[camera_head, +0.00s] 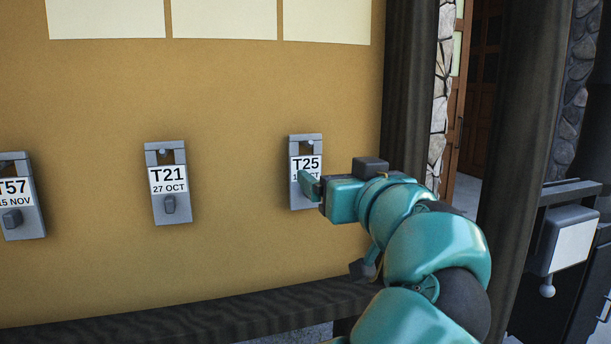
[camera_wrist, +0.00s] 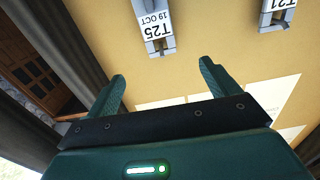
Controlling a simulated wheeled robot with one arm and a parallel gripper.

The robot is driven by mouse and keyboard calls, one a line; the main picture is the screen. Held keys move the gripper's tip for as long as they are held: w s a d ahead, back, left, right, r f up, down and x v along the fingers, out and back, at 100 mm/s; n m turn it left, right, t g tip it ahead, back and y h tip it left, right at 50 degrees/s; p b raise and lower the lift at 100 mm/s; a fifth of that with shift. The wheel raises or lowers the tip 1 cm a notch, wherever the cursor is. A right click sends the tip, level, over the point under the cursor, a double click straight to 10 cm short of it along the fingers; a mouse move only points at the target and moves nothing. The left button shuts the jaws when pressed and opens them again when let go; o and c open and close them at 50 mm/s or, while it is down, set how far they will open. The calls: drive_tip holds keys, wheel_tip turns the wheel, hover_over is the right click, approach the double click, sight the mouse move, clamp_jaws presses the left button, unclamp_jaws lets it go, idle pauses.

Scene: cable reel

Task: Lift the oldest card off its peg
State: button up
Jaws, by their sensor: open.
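Three grey holders hang in a row on the tan board, each with a white label. The T25 card (camera_head: 305,163) is at the right; its date is partly behind my gripper in the head view, but the wrist view shows it upside down (camera_wrist: 153,27) as 19 OCT. The T21 card (camera_head: 168,179) reads 27 OCT; it also shows at the wrist view's top edge (camera_wrist: 279,5). The T57 card (camera_head: 15,190), cut by the left edge, reads 15 NOV. A small pale peg (camera_head: 163,153) shows in the T21 card's top opening. My gripper (camera_wrist: 162,70) is open and empty, in front of T25.
Pale blank sheets (camera_head: 224,17) are on the board above the cards. A dark post (camera_head: 408,90) stands close to the right of T25. A dark ledge (camera_head: 200,316) runs below. A grey box (camera_head: 565,240) stands at the far right. The board between cards is clear.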

drive_tip(key=shift+w+p, duration=1.9)
drive_tip(key=shift+w, duration=0.1)
drive_tip(key=p, duration=0.8)
approach(300, 150)
drive_tip(key=p+x, duration=0.3)
drive_tip(key=x, duration=0.2)
drive_tip(key=shift+r, duration=0.15)
drive_tip(key=shift+w+a+p, duration=0.15)
drive_tip(key=shift+w+p, duration=0.2)
drive_tip(key=shift+w, duration=0.15)
drive_tip(key=c, duration=1.1)
drive_tip(key=shift+r, duration=0.55)
